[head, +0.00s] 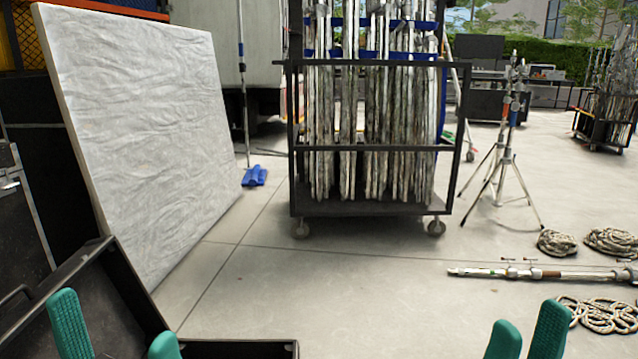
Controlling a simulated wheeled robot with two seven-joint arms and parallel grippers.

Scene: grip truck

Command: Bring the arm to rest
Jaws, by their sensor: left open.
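My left gripper (114,330) has green fingers and shows at the lower left, over an open black case. Its fingers are wide apart, with nothing seen between them. My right gripper (528,334) shows at the bottom right, over the concrete floor. Its two green fingertips are apart, closer together than the left ones, with nothing seen between them. The lower parts of both grippers and the arms are cut off by the bottom edge.
The black case (110,290) lies open at lower left. A large white panel (150,120) leans behind it. A wheeled cart (370,208) holds several metal poles. A light stand (505,160), coiled ropes (610,240) and a long pole (550,274) are at right. The middle floor is clear.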

